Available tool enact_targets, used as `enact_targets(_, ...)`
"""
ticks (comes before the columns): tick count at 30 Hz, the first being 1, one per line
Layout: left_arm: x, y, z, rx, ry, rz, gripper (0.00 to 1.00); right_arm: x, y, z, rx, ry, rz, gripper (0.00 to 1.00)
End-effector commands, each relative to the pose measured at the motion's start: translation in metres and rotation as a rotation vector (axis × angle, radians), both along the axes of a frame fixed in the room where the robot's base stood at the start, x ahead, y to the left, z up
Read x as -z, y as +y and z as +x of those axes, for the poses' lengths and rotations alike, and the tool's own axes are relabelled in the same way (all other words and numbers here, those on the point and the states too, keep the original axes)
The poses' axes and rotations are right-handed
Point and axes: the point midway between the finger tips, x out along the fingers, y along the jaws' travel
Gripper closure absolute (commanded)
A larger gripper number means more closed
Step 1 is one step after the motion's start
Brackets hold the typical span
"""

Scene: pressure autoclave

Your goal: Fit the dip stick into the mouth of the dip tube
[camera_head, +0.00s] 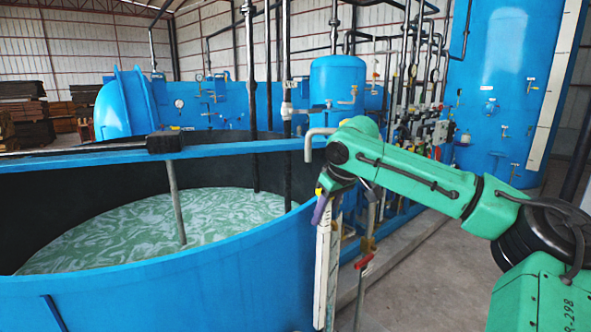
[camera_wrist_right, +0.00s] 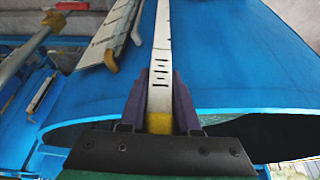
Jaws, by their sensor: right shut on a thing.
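My right gripper (camera_head: 321,209) has purple fingers and is just outside the blue tank's right side. It is shut on the dip stick (camera_head: 322,265), a flat white strip with dark marks that hangs down from the fingers. In the right wrist view the stick (camera_wrist_right: 160,75) runs straight out from between the fingers (camera_wrist_right: 160,105), with its yellow end (camera_wrist_right: 159,123) close to the gripper base. The stick's lower end is out of frame in the head view. I cannot clearly pick out the dip tube or its mouth. My left gripper is not in view.
The open blue tank (camera_head: 170,285) holds pale green liquid. A white marked board (camera_wrist_right: 112,32) stands beside the stick. A pipe with a red handle (camera_head: 364,262) is right of the stick. A blue vessel (camera_head: 338,80) and crowded piping are behind. Grey floor (camera_head: 425,275) is clear at right.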

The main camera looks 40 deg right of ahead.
Motion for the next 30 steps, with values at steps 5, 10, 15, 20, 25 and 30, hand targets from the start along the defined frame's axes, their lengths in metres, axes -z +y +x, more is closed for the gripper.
enact_targets(5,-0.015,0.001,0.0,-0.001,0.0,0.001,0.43,-0.092,0.062,-0.003,-0.103,-0.003,-0.006,1.0)
enact_targets(10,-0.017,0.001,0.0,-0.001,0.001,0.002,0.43,-0.119,0.092,-0.009,-0.154,0.0,0.002,1.0)
enact_targets(15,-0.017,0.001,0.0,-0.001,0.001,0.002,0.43,-0.119,0.093,-0.01,-0.156,0.0,0.003,1.0)
enact_targets(20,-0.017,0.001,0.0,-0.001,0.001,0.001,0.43,-0.119,0.093,-0.011,-0.154,0.002,0.004,1.0)
enact_targets(25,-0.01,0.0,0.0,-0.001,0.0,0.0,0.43,-0.108,0.092,-0.017,-0.145,0.012,0.005,1.0)
enact_targets(30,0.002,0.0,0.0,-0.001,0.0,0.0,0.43,-0.086,0.092,-0.017,-0.146,0.011,0.005,1.0)
